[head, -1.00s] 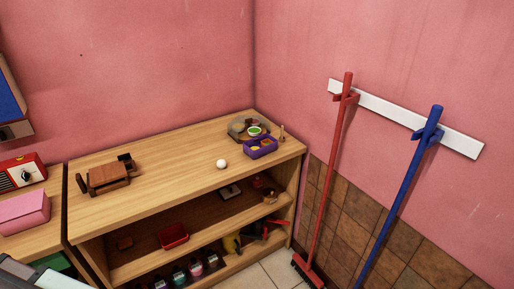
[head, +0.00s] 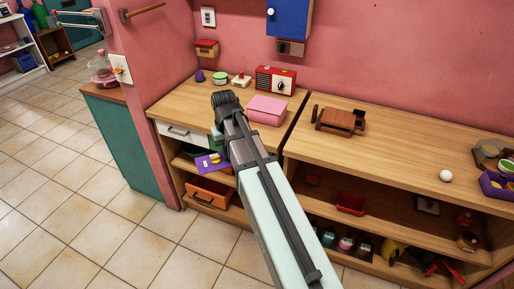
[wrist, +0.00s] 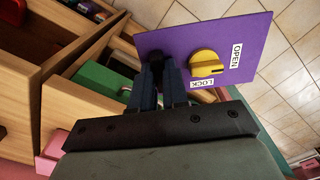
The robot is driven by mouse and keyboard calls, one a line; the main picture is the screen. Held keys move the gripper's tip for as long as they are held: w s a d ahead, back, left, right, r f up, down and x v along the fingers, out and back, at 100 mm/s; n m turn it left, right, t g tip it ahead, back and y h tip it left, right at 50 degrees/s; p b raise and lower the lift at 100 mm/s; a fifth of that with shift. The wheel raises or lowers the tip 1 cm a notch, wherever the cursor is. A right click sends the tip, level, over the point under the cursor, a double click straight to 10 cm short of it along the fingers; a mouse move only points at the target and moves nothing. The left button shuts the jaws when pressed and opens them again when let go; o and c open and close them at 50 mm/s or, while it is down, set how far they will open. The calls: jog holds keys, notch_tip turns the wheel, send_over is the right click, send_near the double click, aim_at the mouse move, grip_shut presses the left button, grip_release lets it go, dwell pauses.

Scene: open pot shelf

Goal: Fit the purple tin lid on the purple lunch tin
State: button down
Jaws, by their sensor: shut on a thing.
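The purple tin lid (wrist: 235,33) is a flat purple plate with a yellow knob (wrist: 205,64) and the words OPEN and LOCK. My gripper (wrist: 164,68) is shut on one edge of it in the wrist view. In the head view the lid (head: 207,166) is held in front of the left cabinet's shelves, below its top, with my arm covering part of it. The purple lunch tin (head: 494,187) stands on the right shelf top at the picture's right edge, partly cut off. It is well apart from my gripper.
A white ball (head: 445,176) and a brown wooden object (head: 340,119) stand on the right shelf top. A pink box (head: 267,110) and a red radio (head: 275,80) stand on the left top. An orange drawer (head: 212,193) is below the lid. Floor at left is clear.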

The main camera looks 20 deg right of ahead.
jog(key=shift+m, duration=0.7)
jog(key=d+r, duration=0.1)
jog(key=d, duration=0.7)
jog(key=w+d+r, duration=0.1)
jog(key=d, duration=0.8)
jog(key=d+r, duration=0.1)
jog(key=d, duration=0.8)
jog(key=shift+w+d+r, duration=0.25)
jog(key=shift+w, duration=0.05)
jog(key=s+d+r+m, duration=0.1)
jog(key=s+d+r, duration=0.1)
jog(key=s+d, duration=0.8)
jog(key=s+d+r+m, duration=0.15)
jog(key=s+d, duration=0.25)
jog(key=d, duration=1.2)
jog(key=s+d+r, duration=0.2)
jog(key=s+d, duration=0.5)
jog(key=d, duration=0.7)
jog(key=shift+s+d+f+m, duration=0.65)
jog(key=shift+s+d, duration=2.65)
jog(key=shift+s, duration=2.45)
jog(key=shift+s+d+f+m, duration=0.55)
jog(key=shift+s+d, duration=2.7)
jog(key=shift+s, duration=2.5)
jog(key=shift+s+d+f+m, duration=0.4)
jog(key=shift+s+d+m, duration=0.45)
jog(key=shift+s+d, duration=3.7)
